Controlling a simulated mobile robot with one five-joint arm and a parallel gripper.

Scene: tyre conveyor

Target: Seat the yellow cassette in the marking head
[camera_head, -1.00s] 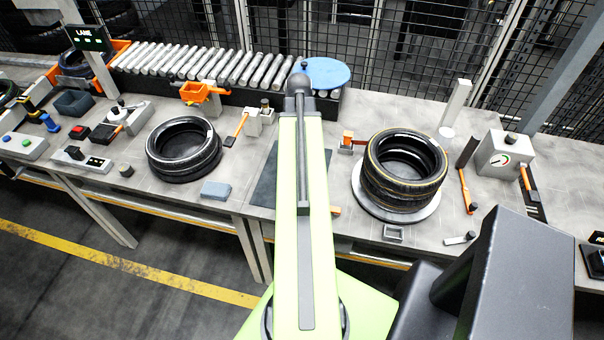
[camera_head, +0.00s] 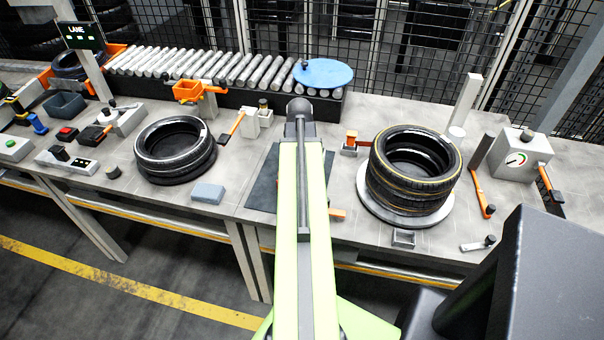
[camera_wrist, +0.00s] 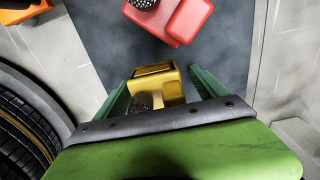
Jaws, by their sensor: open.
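The yellow cassette (camera_wrist: 158,88) lies over the dark mat in the wrist view, with a dark textured round part at its near end. My gripper (camera_wrist: 160,84) is open, with one green finger on each side of the cassette. I cannot tell whether either finger touches it. A red cassette (camera_wrist: 185,18) with a similar dark knob lies beyond it on the dark mat (camera_wrist: 228,60). In the head view my arm hides the gripper and the yellow cassette; part of the mat (camera_head: 268,190) shows. I cannot identify the marking head for certain.
A stack of tyres (camera_head: 415,165) on a round plate stands right of my arm; another tyre (camera_head: 175,150) lies left. A grey-blue block (camera_head: 208,193) lies near the front edge. A gauge box (camera_head: 520,155) stands far right. Rollers (camera_head: 210,67) run along the back.

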